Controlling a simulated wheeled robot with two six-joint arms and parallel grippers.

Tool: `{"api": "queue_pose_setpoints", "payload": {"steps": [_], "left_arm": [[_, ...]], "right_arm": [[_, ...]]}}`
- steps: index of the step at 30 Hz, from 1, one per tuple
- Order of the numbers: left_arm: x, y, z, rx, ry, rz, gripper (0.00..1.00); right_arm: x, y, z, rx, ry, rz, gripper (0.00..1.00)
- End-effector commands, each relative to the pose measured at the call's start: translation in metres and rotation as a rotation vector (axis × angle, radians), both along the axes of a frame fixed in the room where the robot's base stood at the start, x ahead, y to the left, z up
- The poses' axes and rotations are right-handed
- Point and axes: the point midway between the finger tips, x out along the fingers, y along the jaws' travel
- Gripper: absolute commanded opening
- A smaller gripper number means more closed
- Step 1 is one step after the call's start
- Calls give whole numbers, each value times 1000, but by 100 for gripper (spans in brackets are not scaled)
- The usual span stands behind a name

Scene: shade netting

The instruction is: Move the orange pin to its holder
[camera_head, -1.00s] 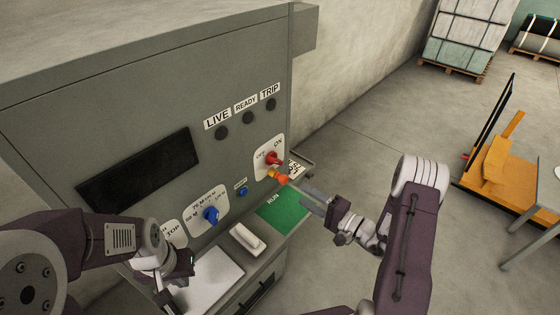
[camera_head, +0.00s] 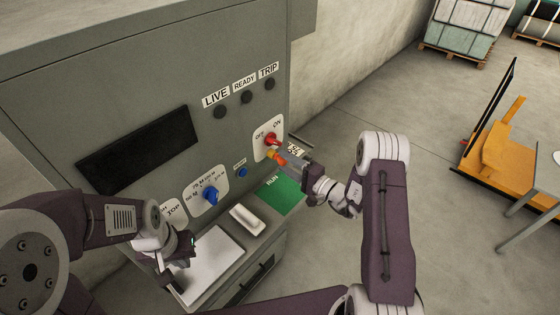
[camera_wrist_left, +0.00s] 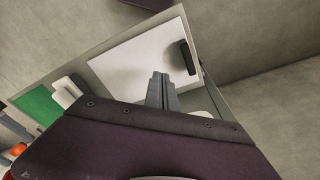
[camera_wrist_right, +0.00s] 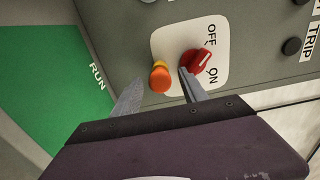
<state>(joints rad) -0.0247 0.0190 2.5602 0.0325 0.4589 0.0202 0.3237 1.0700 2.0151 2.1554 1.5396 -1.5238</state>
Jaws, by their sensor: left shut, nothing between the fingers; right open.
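The orange pin (camera_head: 280,160) sticks out of the cabinet's front panel, just below the red OFF/ON switch (camera_head: 270,139). In the right wrist view the orange pin (camera_wrist_right: 160,80) has a round orange head and a yellow collar (camera_wrist_right: 159,62). My right gripper (camera_wrist_right: 161,74) is open, with one finger on each side of the pin's head; contact cannot be told. Its right finger is close to the red switch (camera_wrist_right: 195,62). My left gripper (camera_wrist_left: 160,77) is shut and empty, over the white sheet (camera_wrist_left: 135,62) on the ledge. I cannot make out the pin's holder.
The ledge holds a green RUN area (camera_head: 279,195) and a white block (camera_head: 247,219). A printed label (camera_head: 296,149) lies behind my right gripper. A blue knob (camera_head: 210,196) and a blue button (camera_head: 242,172) project from the panel.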

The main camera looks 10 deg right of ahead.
Motion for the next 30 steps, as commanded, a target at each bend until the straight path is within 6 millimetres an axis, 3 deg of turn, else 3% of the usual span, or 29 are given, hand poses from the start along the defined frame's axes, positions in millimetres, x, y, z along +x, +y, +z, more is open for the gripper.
{"api": "queue_pose_setpoints", "payload": {"steps": [21, 27, 30], "left_arm": [[0, 0, -5, 0, 0, 0, 0], [0, 0, -5, 0, 0, 0, 0], [0, 0, -5, 0, 0, 0, 0]], "right_arm": [[0, 0, 1, 0, 0, 1, 51], [0, 0, 1, 0, 0, 1, 0], [0, 0, 1, 0, 0, 1, 0]]}}
